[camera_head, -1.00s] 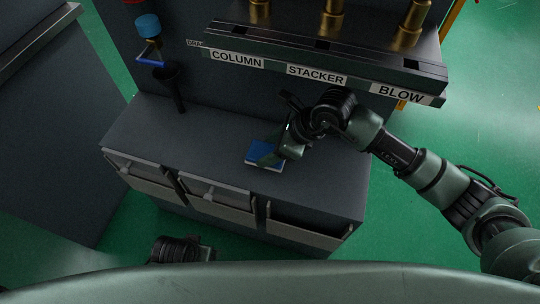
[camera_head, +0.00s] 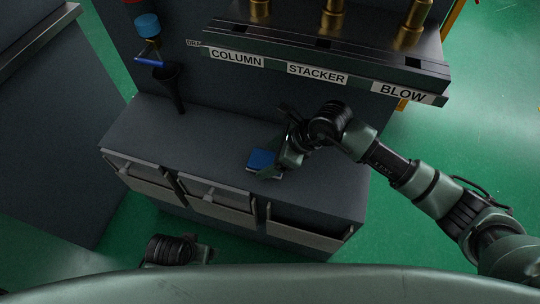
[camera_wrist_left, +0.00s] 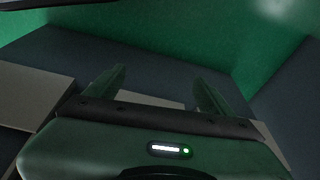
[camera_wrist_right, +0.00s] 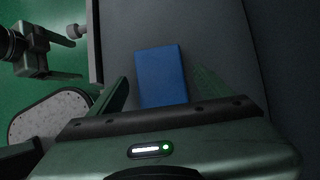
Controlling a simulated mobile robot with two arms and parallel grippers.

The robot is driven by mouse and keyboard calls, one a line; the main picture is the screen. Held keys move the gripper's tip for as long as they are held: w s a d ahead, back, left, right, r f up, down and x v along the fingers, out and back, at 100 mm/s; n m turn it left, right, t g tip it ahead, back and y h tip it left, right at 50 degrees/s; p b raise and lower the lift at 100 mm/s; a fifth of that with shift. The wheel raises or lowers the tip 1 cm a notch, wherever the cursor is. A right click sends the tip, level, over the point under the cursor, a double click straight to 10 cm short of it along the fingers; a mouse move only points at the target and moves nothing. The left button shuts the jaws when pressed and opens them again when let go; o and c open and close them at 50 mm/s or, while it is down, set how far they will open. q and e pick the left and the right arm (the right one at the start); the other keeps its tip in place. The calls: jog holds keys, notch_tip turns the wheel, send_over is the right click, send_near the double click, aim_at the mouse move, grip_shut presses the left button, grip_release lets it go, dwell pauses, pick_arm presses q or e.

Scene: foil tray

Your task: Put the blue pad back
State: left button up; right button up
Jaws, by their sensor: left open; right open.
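The blue pad (camera_head: 262,159) lies on the grey bench top (camera_head: 215,150), toward its front right, with a pale lower edge showing. It also shows in the right wrist view (camera_wrist_right: 161,76), between the two open fingers and ahead of the palm. My right gripper (camera_head: 270,162) is open at the pad's right side; its fingers partly cover the pad's edge in the head view. I cannot tell whether the fingers touch it. My left gripper (camera_wrist_left: 160,88) is open and empty, low in front of the bench; in the head view only part of its wrist shows.
A shelf with labels COLUMN, STACKER (camera_head: 317,74) and BLOW overhangs the bench's back right, holding brass cylinders (camera_head: 333,17). The bench's left is clear.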

jog(key=shift+d+r, duration=0.2)
jog(key=shift+r, duration=0.15)
pick_arm(q)
jog(key=f, duration=0.2)
jog(key=s+f+p, duration=0.1)
jog(key=f, duration=0.2)
jog(key=shift+s, duration=0.1)
pick_arm(e)
jog(key=v, duration=1.1)
pick_arm(q)
jog(key=shift+s+d, duration=0.1)
pick_arm(e)
jog(key=shift+d+r, duration=0.1)
jog(key=shift+d, duration=0.1)
